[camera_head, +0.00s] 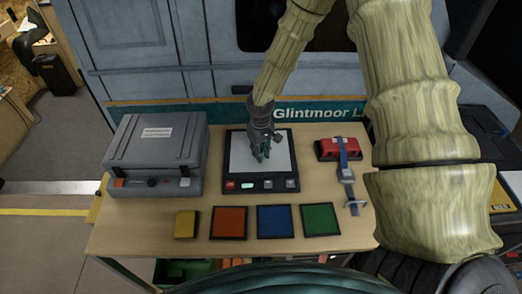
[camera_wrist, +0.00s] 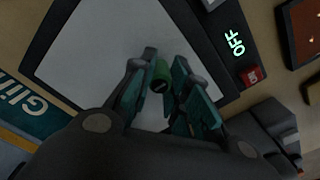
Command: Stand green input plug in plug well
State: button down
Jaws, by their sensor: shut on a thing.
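My gripper (camera_head: 263,152) is over the pale panel (camera_head: 242,158) of a dark-framed device on the table. In the wrist view its teal fingers (camera_wrist: 163,88) are closed around a small green plug (camera_wrist: 160,72) with a dark end. The plug shows between the fingertips, over the same pale panel. In the head view it is too small to tell apart from the fingers. I cannot pick out a plug well in either view. Whether the plug touches the panel is unclear.
A grey case (camera_head: 155,145) stands left and a red strapped item (camera_head: 336,149) right. A yellow block (camera_head: 186,224) and orange (camera_head: 229,222), blue (camera_head: 274,221) and green (camera_head: 320,219) squares lie in front.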

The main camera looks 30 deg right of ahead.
jog(key=shift+f, duration=0.1)
jog(key=c, duration=1.4)
grip_release()
jog(key=shift+o, duration=0.2)
